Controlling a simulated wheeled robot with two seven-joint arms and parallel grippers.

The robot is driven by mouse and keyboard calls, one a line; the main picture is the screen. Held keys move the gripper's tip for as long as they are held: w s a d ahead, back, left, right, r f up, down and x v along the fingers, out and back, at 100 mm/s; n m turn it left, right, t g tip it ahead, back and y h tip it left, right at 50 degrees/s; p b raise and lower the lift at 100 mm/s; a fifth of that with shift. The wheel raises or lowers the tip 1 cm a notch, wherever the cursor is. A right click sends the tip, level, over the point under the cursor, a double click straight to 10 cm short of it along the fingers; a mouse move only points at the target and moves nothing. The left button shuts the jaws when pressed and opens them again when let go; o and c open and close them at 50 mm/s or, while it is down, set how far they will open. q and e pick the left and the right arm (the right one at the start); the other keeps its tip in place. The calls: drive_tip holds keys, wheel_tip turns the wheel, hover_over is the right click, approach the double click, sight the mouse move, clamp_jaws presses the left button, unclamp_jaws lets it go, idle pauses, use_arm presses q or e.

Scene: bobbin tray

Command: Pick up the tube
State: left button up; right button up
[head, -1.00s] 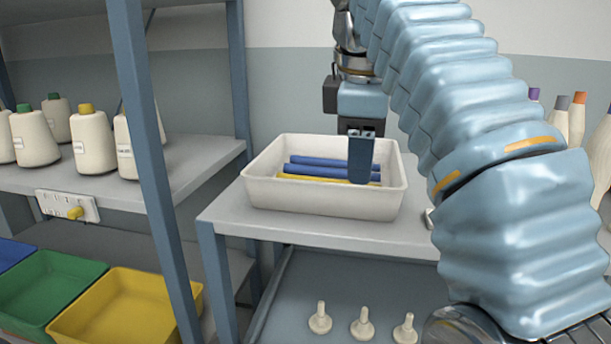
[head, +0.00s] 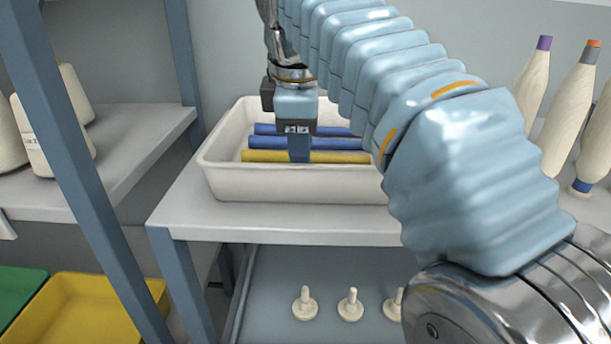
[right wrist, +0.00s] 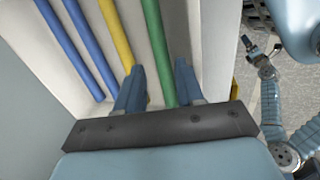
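A white tray (head: 300,185) stands on the grey table and holds long tubes lying side by side. In the right wrist view I see two blue tubes (right wrist: 83,45), a yellow tube (right wrist: 116,32) and a green tube (right wrist: 157,45). In the head view the green tube is hidden by the tray's near wall, while the yellow tube (head: 345,157) shows. My right gripper (right wrist: 160,80) is open over the tray, its fingers on either side of the green tube; contact cannot be told. My left gripper (right wrist: 262,54) seems to show small at the right wrist view's edge; its opening is unclear.
A blue shelf post (head: 75,170) stands left of the table (head: 290,228). Thread cones (head: 565,110) stand at the right behind my arm. Pale pegs (head: 350,305) stand on the lower shelf. A yellow bin (head: 85,312) is at lower left.

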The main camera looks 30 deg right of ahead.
drive_tip(key=shift+x, duration=2.8)
drive_tip(key=shift+s+d, duration=0.15)
clamp_jaws()
